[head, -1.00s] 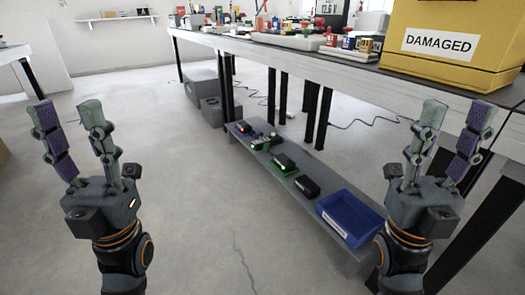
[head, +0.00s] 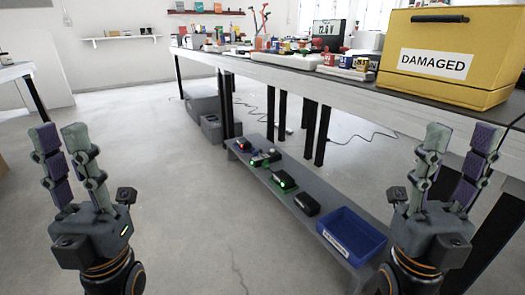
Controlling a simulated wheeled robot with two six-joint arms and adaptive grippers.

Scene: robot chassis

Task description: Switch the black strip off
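On the low grey shelf (head: 268,193) under the workbench lie several small dark devices. A dark one with a red light (head: 243,144) is at the far end. Nearer are a device with a green light (head: 263,158), a green-edged dark one with a green light (head: 284,181) and a plain black block (head: 306,203). I cannot tell for sure which is the black strip, and no switch can be made out. My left gripper (head: 60,138) is open and empty, at the left, over the floor. My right gripper (head: 463,136) is open and empty, at the right, in front of the bench.
A blue bin (head: 350,228) sits at the shelf's near end. The workbench (head: 300,83) overhangs the shelf, with dark legs behind it. A yellow box marked DAMAGED (head: 448,55) stands on the bench. Grey boxes (head: 203,105) stand beyond the shelf. The floor (head: 175,190) left of it is clear.

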